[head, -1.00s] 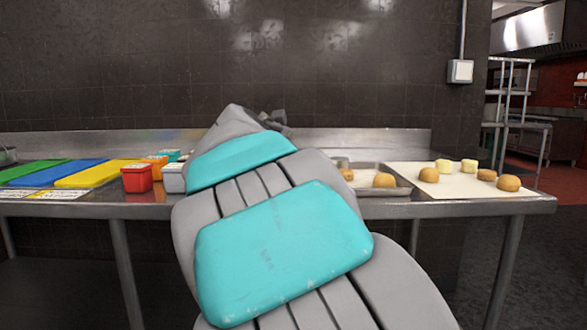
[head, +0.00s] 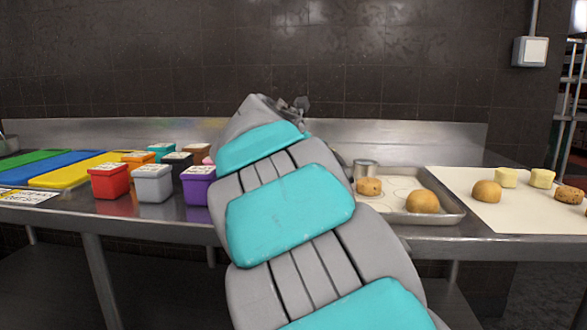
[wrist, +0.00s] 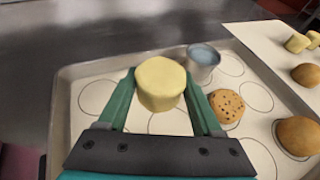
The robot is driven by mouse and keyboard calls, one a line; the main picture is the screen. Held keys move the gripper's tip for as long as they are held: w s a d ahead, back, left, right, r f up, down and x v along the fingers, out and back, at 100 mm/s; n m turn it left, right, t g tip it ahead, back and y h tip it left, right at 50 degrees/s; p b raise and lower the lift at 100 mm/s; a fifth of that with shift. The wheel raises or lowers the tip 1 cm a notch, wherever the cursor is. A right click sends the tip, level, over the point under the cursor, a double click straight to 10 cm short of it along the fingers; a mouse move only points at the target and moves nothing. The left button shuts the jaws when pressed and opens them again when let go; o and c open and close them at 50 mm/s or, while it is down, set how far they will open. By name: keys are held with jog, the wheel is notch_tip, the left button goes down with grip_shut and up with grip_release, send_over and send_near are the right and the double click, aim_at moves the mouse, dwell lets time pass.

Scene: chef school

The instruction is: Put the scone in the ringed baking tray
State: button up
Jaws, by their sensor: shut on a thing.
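My gripper (wrist: 160,88) is shut on a pale yellow, thick round piece, which I take as the scone (wrist: 161,72), in the wrist view. It appears above the ringed baking tray (wrist: 65,120), over its printed circles; its height above the tray is hard to judge. The tray (head: 455,210) also shows in the head view, partly behind my arm. A speckled cookie (wrist: 228,105) and a plain brown bun (wrist: 299,135) are on the tray, to the right of my gripper. In the head view my arm hides the held scone.
A metal cup (wrist: 203,58) stands near the tray's far side. A white sheet (head: 470,175) on the right bears two pale pieces (head: 506,178), a bun (head: 487,191) and a speckled one (head: 569,194). Coloured tubs (head: 154,183) and cutting boards (head: 75,170) stand on the left.

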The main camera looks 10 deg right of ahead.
jog(key=w+a, duration=0.3)
jog(key=w, duration=0.2)
jog(key=w+a, duration=0.2)
jog(key=shift+w+a+f, duration=0.3)
jog(key=shift+w+f, duration=0.1)
jog(key=shift+f, duration=1.75)
jog(key=shift+f, duration=0.2)
jog(key=o, duration=1.4)
jog(key=shift+c, duration=0.2)
jog(key=shift+r, duration=0.1)
jog(key=v, duration=1.2)
